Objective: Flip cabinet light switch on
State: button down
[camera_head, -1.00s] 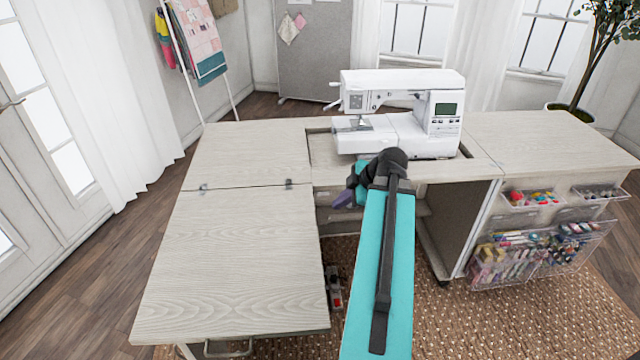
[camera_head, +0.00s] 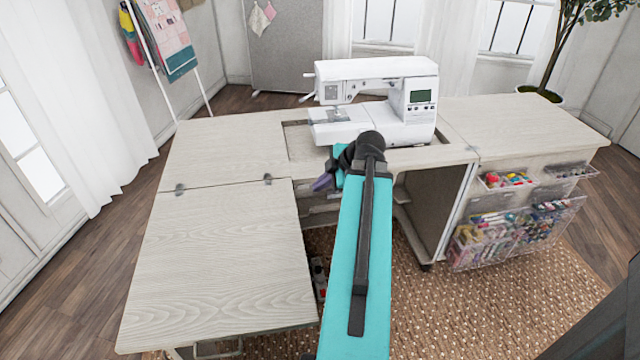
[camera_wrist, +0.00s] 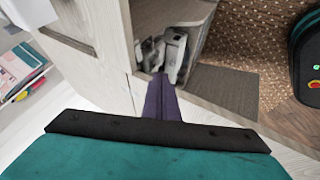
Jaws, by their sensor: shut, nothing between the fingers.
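The sewing cabinet (camera_head: 225,150) stands ahead with its pale wood top and a fold-out leaf. My gripper (camera_head: 322,183) is at the cabinet's front opening, just below the top's front edge, partly hidden behind my teal arm. In the wrist view my gripper's purple fingers (camera_wrist: 161,85) are shut together with nothing between them. They point toward the open compartment, close to a pale wood edge. I cannot make out the light switch in either view. Whether the fingers touch anything is unclear.
A white sewing machine (camera_head: 375,105) sits in the cabinet top. Clear bins (camera_head: 510,232) of supplies hang on the right side. The fold-out leaf (camera_head: 215,265) extends at front left. Grey and white items (camera_wrist: 172,52) sit in the compartment. A patterned rug (camera_head: 480,300) covers the floor.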

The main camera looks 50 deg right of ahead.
aim_at(304, 186)
jog(key=shift+w+d+f+p, duration=0.3)
jog(key=shift+w+f, duration=0.75)
jog(key=shift+w, duration=0.3)
jog(key=shift+w+d+f+p, duration=0.2)
jog(key=shift+w+d+f, duration=0.05)
jog(key=shift+w+f, duration=1)
jog(key=shift+w+d+f+p, duration=0.3)
jog(key=shift+w+f, duration=0.6)
jog(key=shift+w, duration=0.55)
